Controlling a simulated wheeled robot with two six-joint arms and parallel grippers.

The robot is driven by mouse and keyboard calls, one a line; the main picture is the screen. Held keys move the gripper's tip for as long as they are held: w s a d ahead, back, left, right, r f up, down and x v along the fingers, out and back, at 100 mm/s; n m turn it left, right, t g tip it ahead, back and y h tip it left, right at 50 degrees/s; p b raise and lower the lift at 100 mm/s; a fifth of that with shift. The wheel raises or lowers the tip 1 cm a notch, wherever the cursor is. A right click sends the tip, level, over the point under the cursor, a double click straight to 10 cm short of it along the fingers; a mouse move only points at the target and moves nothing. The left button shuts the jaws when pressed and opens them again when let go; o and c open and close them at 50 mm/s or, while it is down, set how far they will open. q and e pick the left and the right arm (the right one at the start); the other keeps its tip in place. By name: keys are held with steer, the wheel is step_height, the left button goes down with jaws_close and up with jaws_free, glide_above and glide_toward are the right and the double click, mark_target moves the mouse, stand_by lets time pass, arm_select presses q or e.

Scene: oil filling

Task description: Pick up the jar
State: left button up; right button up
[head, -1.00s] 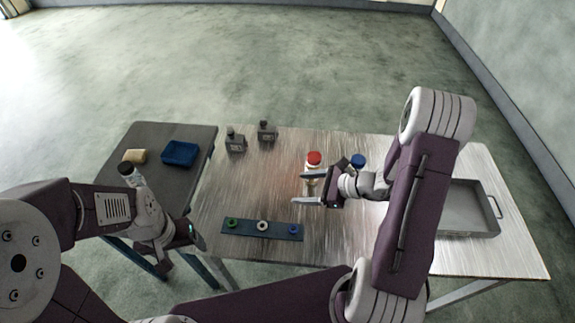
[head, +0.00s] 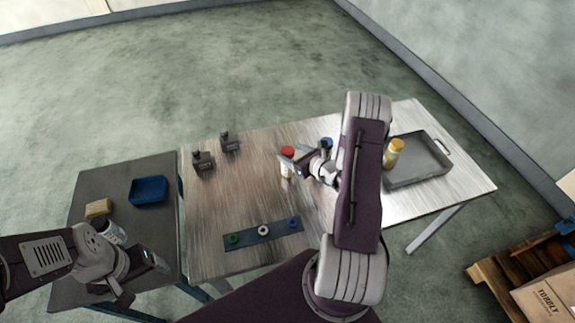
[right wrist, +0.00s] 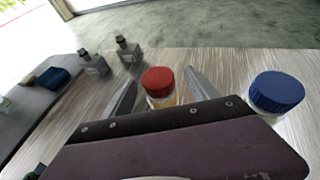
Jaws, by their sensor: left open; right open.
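A jar with a red lid (head: 287,153) stands upright on the metal table. In the right wrist view the red-lidded jar (right wrist: 159,86) is between the two fingers of my right gripper (right wrist: 160,92). The right gripper also shows beside the jar in the head view (head: 290,167). It is open, with a visible space on each side of the jar. A blue-lidded jar (right wrist: 277,93) stands to the right, partly hidden behind my arm in the head view (head: 327,143). A yellow-lidded jar (head: 394,152) stands at the tray's left edge. My left gripper (head: 143,277) is open over the dark side table.
A grey tray (head: 421,172) lies at the right. Two dark bottles (head: 203,161) stand at the back left. A strip with coloured rings (head: 262,235) lies at the front. The dark table (head: 110,179) holds a blue bin (head: 149,190) and a sponge (head: 98,208).

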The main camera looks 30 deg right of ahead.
mark_target(283, 150)
steer(key=shift+w+a+f, duration=0.25)
steer(key=shift+w+a, duration=0.05)
steer(key=shift+w, duration=0.3)
steer(key=x, duration=0.2)
steer(key=p+x, duration=0.1)
steer(key=x, duration=0.1)
steer(key=shift+w+f, duration=0.15)
steer(key=shift+f, duration=0.35)
steer(key=shift+r, duration=0.1)
jaws_close()
